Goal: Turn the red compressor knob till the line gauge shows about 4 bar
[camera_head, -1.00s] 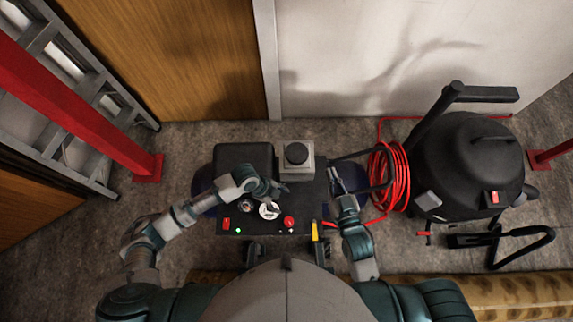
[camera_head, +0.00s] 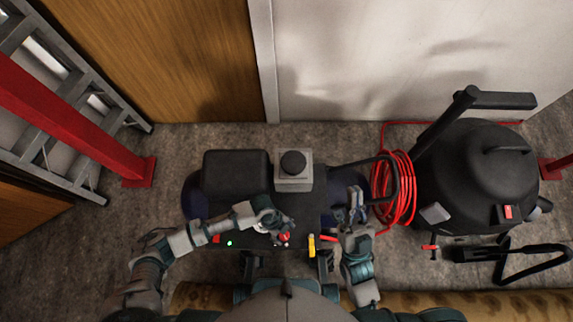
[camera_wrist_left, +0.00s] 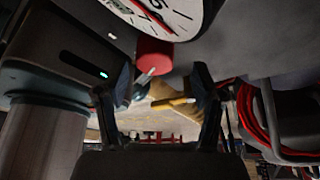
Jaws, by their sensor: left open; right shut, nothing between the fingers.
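The red compressor knob (camera_head: 285,236) is on the front panel of the black compressor (camera_head: 235,172), partly covered by my left gripper (camera_head: 283,228). The left wrist view shows the red knob (camera_wrist_left: 153,54) just beyond the fingertips and between their lines. My left gripper (camera_wrist_left: 160,82) is open there, with no visible contact on the knob. A white dial gauge (camera_wrist_left: 165,12) is cut off at the top, with part of its scale and a red mark showing; its reading is unclear.
A coiled red hose (camera_head: 394,188) and a black vacuum (camera_head: 478,180) stand at the right. A ladder (camera_head: 60,150) and red post (camera_head: 80,120) are at the left. A green light (camera_wrist_left: 103,74) glows on the panel.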

